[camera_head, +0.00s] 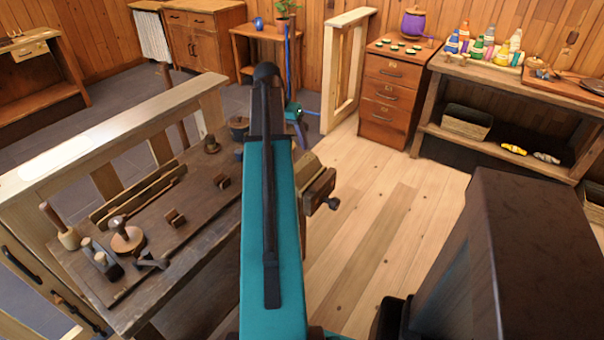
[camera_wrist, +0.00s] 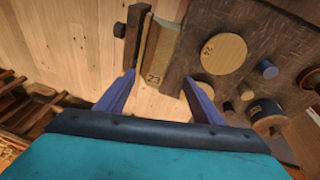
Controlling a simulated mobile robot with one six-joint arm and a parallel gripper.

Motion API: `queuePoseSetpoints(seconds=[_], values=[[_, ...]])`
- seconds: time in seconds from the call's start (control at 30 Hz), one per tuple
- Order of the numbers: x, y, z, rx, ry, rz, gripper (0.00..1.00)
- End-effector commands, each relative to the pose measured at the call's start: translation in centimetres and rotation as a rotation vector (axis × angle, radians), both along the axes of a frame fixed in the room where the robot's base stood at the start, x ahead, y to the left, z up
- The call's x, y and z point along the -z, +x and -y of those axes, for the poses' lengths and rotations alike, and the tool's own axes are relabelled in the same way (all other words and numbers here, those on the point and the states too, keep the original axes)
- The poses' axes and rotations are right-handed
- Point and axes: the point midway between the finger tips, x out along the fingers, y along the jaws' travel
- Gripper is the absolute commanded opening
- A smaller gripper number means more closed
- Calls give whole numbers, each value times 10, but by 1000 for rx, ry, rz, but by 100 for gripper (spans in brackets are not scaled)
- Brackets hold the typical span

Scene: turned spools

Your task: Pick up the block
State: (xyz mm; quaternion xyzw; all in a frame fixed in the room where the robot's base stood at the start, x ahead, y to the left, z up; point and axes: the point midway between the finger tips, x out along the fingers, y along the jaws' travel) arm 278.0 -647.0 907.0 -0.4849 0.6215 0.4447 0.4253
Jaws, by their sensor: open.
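In the wrist view, a pale wooden block (camera_wrist: 164,48) marked with a number that looks like 23 sits at the bench edge, beside a dark vise jaw (camera_wrist: 133,38). I cannot tell how tightly it is held. My gripper (camera_wrist: 159,80) is open, its two purple fingers apart, with the near end of the block showing between the fingertips. Nothing is gripped. In the head view, the vise (camera_head: 319,188) shows at the bench's right edge, partly behind my teal arm, with pale wood (camera_head: 306,167) beside it. Small dark blocks (camera_head: 174,217) also lie on the bench.
A round wooden disc (camera_wrist: 223,53) and a blue peg (camera_wrist: 265,69) lie right of my fingers. Open plank floor (camera_head: 375,215) lies right of the bench, before a drawer cabinet (camera_head: 391,90).

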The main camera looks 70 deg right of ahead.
Motion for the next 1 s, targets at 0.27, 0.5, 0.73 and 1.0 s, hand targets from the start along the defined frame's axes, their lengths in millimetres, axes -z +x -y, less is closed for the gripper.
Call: queuePoseSetpoints(seconds=[0.27, 0.5, 0.73, 1.0], values=[[31, -6, 7, 0, 1, 0, 62], [53, -9, 12, 0, 1, 0, 62], [58, -9, 13, -1, -1, 1, 62], [59, -9, 13, -1, 0, 1, 62]])
